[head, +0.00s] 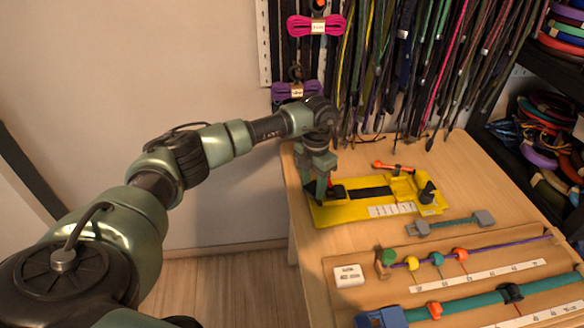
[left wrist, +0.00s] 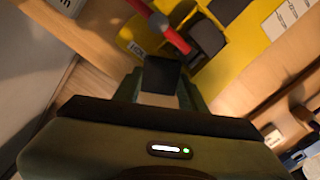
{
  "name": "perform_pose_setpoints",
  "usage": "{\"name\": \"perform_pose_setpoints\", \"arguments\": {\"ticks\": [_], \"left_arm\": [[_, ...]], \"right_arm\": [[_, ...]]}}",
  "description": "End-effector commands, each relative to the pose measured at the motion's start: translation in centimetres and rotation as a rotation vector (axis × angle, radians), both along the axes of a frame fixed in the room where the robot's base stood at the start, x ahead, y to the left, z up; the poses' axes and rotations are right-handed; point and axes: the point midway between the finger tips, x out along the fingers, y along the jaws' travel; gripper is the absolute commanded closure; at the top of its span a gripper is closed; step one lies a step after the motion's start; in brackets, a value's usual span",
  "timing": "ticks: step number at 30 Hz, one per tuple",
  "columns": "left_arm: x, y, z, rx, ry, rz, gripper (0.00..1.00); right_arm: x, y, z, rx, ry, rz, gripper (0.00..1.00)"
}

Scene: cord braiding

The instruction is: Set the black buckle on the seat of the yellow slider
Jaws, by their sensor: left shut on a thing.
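The yellow slider (head: 350,211) lies on the table as a long yellow tray with a black strip along its middle. My left gripper (head: 320,190) is over its left end, pointing down. In the left wrist view, the gripper (left wrist: 160,82) is shut on a small black block, which looks like the black buckle (left wrist: 161,73). The yellow slider (left wrist: 262,50) lies just beyond it, with a dark block (left wrist: 207,38) in its recess and a red rod (left wrist: 160,24) alongside. Whether the buckle touches the seat cannot be told. My right gripper is not in view.
A red-orange tool (head: 394,167) lies behind the slider. A grey-ended cord piece (head: 450,224) lies in front. A wooden board (head: 345,302) with beaded cords and rulers fills the table's near part. Hanging cords (head: 400,70) line the back wall.

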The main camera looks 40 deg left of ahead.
Motion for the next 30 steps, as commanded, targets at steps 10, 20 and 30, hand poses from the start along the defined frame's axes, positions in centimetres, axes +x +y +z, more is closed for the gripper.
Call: {"name": "perform_pose_setpoints", "arguments": {"ticks": [10, 20, 30], "left_arm": [[0.1, -0.2, -0.1, -0.003, -0.003, -0.002, 0.33], [0.1, 0.3, 1.2, 0.0, -0.002, 0.001, 0.33], [0.1, 1.5, 6.4, -0.002, -0.004, 0.003, 0.33]], "right_arm": [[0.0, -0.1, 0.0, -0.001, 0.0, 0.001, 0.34], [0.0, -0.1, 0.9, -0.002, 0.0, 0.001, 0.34], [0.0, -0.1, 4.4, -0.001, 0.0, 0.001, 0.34]]}}
